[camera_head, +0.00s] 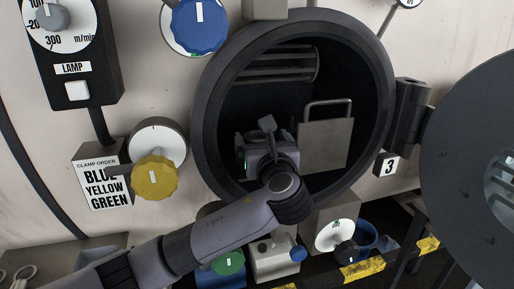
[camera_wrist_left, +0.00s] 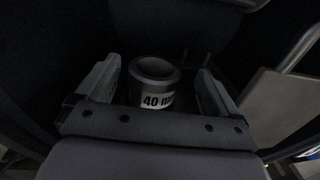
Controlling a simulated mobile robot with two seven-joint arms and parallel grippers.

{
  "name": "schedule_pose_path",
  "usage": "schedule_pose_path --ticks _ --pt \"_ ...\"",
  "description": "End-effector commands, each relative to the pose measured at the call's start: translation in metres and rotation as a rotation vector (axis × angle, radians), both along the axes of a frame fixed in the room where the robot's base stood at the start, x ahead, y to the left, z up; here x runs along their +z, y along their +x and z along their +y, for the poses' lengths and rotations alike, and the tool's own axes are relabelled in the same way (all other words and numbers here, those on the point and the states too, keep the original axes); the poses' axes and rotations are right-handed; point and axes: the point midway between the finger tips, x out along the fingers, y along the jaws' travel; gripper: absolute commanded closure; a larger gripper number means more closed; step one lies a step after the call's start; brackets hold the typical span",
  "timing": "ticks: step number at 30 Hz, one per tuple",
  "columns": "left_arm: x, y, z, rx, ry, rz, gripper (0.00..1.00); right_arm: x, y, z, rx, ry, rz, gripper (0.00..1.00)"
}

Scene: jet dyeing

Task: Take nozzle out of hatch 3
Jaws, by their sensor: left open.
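Hatch 3 (camera_head: 208,110) is a round dark opening in the machine wall, and its door (camera_head: 455,130) stands swung open at the right. My left gripper (camera_head: 266,150) is inside the opening, seen from behind in the head view. In the left wrist view a grey round nozzle (camera_wrist_left: 155,70), with a white label reading "40 m" and the rest cut off, stands between the fingers of my left gripper (camera_wrist_left: 157,88). The fingers are open, one on each side, with gaps to it. In the head view the nozzle is hidden behind my gripper. My right gripper is not in view.
Inside the hatch, a grey plate with a handle (camera_head: 325,145) stands right of my gripper, and a slatted metal part (camera_head: 280,65) is at the top. A yellow knob (camera_head: 154,177) and blue knob (camera_head: 199,25) stick out at the left. Several valves sit below the rim.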

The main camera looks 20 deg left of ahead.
Motion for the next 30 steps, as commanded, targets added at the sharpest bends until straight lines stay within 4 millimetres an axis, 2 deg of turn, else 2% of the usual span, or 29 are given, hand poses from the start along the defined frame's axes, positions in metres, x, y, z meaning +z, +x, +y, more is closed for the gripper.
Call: schedule_pose_path --ticks 4,9,18,20,25,30 --pt "-0.001 0.018 0.018 0.004 0.002 0.002 0.06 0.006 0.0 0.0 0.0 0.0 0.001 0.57" --pt "-0.002 0.034 0.024 0.0 0.0 0.0 0.06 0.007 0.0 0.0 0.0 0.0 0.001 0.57" --pt "-0.003 0.037 0.026 -0.002 -0.001 0.0 0.06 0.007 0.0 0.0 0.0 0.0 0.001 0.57" --pt "-0.003 0.037 0.026 -0.002 -0.001 0.0 0.22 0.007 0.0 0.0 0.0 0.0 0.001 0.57" --pt "-0.003 0.037 0.026 -0.002 -0.001 0.0 0.77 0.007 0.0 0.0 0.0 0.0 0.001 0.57" --pt "-0.001 0.037 0.026 -0.002 0.0 -0.004 0.8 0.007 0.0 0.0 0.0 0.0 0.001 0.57"
